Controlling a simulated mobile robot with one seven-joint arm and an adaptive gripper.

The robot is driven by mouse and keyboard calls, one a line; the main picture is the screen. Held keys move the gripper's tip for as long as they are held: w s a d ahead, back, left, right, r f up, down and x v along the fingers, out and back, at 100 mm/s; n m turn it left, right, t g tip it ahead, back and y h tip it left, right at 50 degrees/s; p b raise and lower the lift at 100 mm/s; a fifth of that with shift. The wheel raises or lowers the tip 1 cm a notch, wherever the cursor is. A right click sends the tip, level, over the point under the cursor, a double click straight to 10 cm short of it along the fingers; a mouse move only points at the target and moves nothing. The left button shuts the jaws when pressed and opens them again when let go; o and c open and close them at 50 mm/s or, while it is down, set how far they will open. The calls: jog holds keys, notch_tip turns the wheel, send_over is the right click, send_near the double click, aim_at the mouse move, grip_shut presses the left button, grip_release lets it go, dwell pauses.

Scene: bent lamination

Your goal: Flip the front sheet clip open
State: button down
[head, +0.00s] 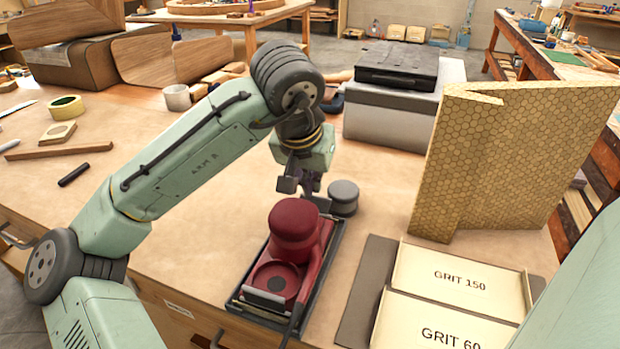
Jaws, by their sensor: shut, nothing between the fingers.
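A red hand sander (296,240) with a round knob sits on a dark base plate (327,262) on the workbench. A thin dark wire lever (292,325) sticks out at its near end, partly cut by the bench edge; I cannot tell if it is the front sheet clip or how far it is flipped. The far end of the sander is partly hidden by its body and my gripper. My gripper (299,190) points down, shut and empty, just above and behind the far end of the sander. I cannot tell whether it touches it.
A grey round puck (343,196) stands close right of my gripper. Trays marked GRIT 150 (460,280) and GRIT 60 (440,325) lie at the right, before an upright honeycomb-patterned sheet (510,155). A grey box (390,115) stands behind. The bench left of the sander (200,240) is clear.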

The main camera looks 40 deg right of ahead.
jog(key=shift+w+d+f, duration=0.15)
jog(key=shift+w+d, duration=0.05)
jog(key=shift+d, duration=0.05)
jog(key=shift+d+f, duration=0.1)
dwell(0.6)
